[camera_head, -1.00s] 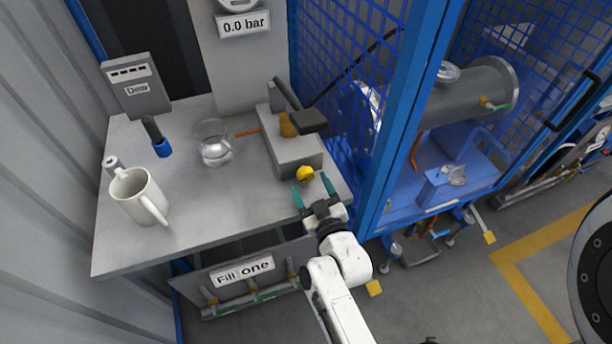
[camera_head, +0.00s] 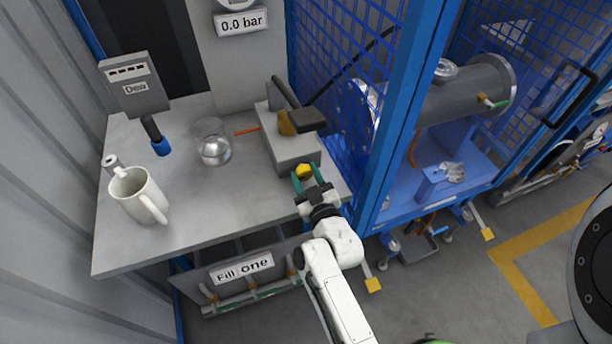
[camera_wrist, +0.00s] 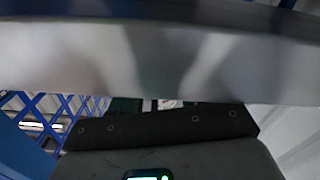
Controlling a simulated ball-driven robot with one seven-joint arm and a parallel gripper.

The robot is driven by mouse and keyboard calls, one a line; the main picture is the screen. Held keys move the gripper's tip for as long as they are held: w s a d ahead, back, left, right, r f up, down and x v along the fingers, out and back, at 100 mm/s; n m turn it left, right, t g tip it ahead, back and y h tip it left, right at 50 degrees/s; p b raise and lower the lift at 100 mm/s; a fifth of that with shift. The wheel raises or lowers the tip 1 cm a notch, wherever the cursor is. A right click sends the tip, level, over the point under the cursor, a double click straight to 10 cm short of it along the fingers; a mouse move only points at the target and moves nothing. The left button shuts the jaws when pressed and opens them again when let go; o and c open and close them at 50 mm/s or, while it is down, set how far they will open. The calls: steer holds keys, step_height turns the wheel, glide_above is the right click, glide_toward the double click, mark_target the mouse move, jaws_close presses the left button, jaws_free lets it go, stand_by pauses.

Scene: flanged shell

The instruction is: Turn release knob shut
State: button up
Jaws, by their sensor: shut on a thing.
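The yellow release knob (camera_head: 304,171) sits on the front face of the grey pump block (camera_head: 292,150) on the bench. My gripper (camera_head: 308,175) has its green fingers on either side of the knob and is shut on it. The finger tips partly cover the knob's sides. In the wrist view a grey surface fills the upper part and hides the knob; a little green finger (camera_wrist: 125,105) shows behind the dark gripper body.
A black lever (camera_head: 306,118) tops the block. A blue mesh cage (camera_head: 395,120) rises close on the right. The gauge label reads 0.0 bar.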

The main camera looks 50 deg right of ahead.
steer(key=c, duration=0.4)
steer(key=shift+r+m+p, duration=0.15)
steer(key=shift+m+p, duration=0.45)
steer(key=shift+m, duration=0.4)
steer(key=m, duration=0.2)
steer(key=shift+m+p, duration=0.3)
steer(key=shift+p, duration=0.05)
steer(key=o, duration=1.1)
steer(key=shift+c, duration=0.2)
steer(key=shift+s, duration=0.1)
